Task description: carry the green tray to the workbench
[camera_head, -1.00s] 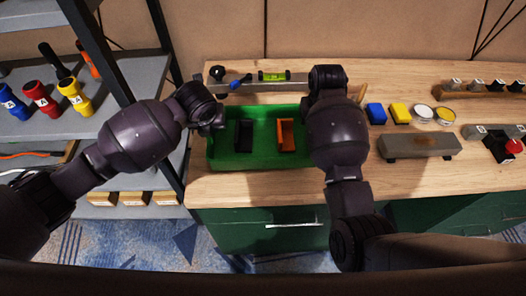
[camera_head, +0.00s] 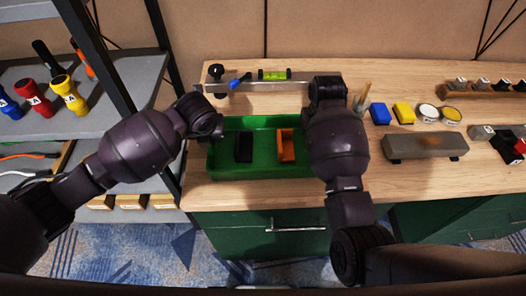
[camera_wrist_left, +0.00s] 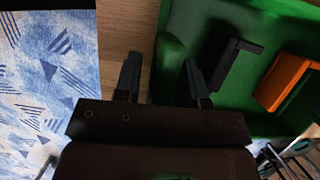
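The green tray (camera_head: 262,173) is on the wooden workbench (camera_head: 230,194), near its front edge. A black block (camera_head: 243,148) and an orange block (camera_head: 286,147) are in it. My left gripper (camera_head: 217,128) is at the tray's left end. In the left wrist view, the left gripper's fingers (camera_wrist_left: 162,85) are apart, with the tray's green end wall (camera_wrist_left: 171,58) between them and bare wood showing beside the left finger. My right wrist (camera_head: 328,90) is at the tray's right end; its fingers are hidden behind the arm.
A shelf with flashlights (camera_head: 68,95) stands at left.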

